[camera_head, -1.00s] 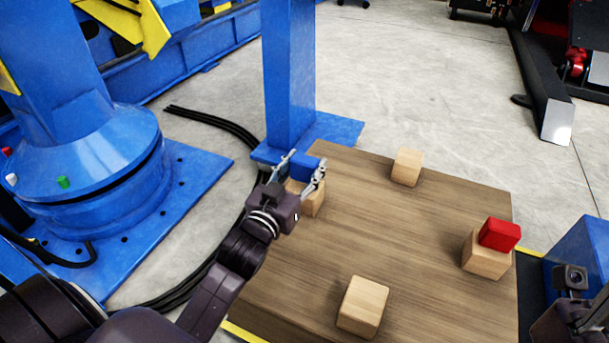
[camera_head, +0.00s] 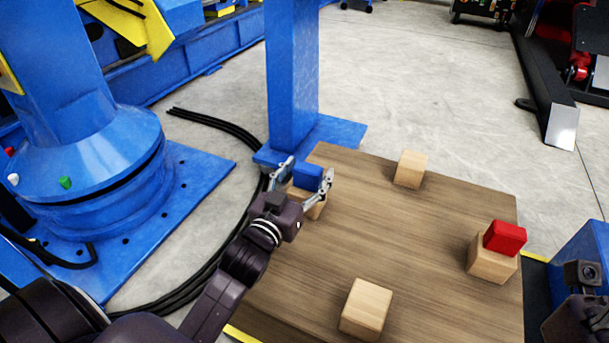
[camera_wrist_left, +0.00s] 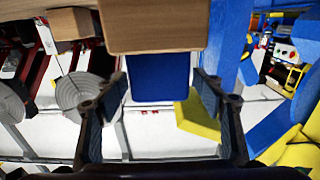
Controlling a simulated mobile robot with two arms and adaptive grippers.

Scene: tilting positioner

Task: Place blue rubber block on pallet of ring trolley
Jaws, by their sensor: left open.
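The blue rubber block (camera_head: 307,178) sits on a wooden cube at the far left corner of the wooden pallet (camera_head: 400,245). In the left wrist view the blue block (camera_wrist_left: 158,78) shows against that wooden cube (camera_wrist_left: 155,27). My left gripper (camera_head: 311,168) is open, with one finger on each side of the blue block. The wrist view shows gaps between the block and both fingers. My right gripper is only partly in view at the lower right edge, and its fingers cannot be made out.
A red block (camera_head: 505,238) sits on a wooden cube (camera_head: 491,259) at the right. Two bare wooden cubes stand at the back (camera_head: 410,169) and front (camera_head: 366,309). A blue post (camera_head: 292,75) rises behind the pallet's left corner. The pallet's middle is clear.

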